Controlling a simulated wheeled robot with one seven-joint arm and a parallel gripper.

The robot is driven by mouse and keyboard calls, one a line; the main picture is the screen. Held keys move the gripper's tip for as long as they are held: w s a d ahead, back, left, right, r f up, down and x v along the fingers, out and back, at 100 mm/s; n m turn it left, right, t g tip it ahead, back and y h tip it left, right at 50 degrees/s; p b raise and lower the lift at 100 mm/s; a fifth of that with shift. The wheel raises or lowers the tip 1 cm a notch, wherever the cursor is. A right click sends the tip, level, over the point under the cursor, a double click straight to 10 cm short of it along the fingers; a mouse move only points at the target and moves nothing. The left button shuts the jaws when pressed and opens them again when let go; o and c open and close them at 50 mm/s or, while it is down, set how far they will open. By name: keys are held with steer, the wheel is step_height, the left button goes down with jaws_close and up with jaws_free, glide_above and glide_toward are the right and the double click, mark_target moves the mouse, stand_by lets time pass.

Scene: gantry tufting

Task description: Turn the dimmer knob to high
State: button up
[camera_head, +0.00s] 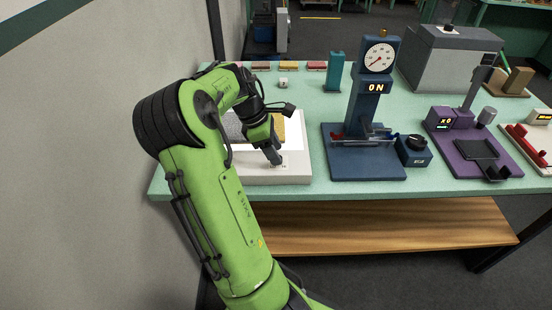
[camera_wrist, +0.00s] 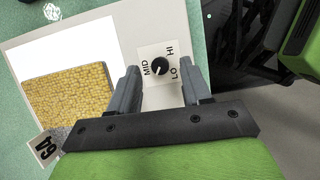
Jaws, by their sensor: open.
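The dimmer knob (camera_wrist: 160,67) is small, round and black, on a pale square plate (camera_wrist: 146,52) marked LO, MID and HI in the wrist view. A short white mark on the knob appears to face the MID side. The plate sits on a white light box (camera_head: 295,176) with a bright panel. My gripper (camera_wrist: 162,76) is open, with one finger on each side of the knob in the wrist view; I see no contact. In the head view my gripper (camera_head: 273,158) points down at the box's right front, and the knob is mostly hidden behind it.
A yellow tufted sample (camera_wrist: 70,95) lies on the bright panel, near a 6A tag (camera_wrist: 44,147). Right of the box stands a blue gauge stand (camera_head: 365,165) reading ON. A purple device (camera_head: 468,155) stands farther right. A wall (camera_head: 80,150) is on the left.

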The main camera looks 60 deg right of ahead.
steer(key=shift+x, duration=0.95)
jaws_close()
steer(key=shift+r, duration=0.15)
